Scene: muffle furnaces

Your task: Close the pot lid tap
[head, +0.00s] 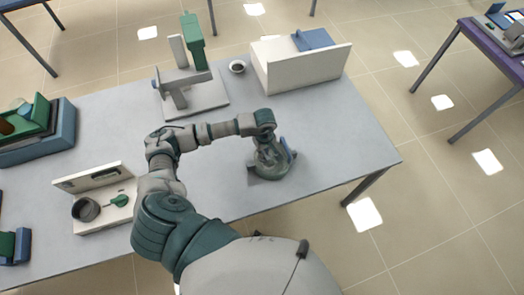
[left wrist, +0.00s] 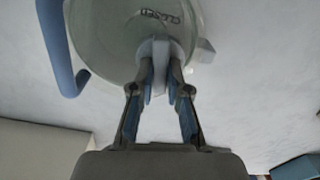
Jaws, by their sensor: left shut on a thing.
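The pot (head: 270,165) is a round, greyish, glassy vessel near the right part of the grey table. Its round lid (left wrist: 110,35) fills the top of the left wrist view and bears lettering that appears inverted. The pale tap (left wrist: 160,52) sticks out from the lid's edge. My left gripper (left wrist: 160,88) is shut on the tap, with one finger on each side of it. In the head view, my left gripper (head: 267,145) reaches down over the pot, and its fingers are hard to make out. The tap's exact angle is unclear. My right gripper is not in view.
The table right of the pot is clear.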

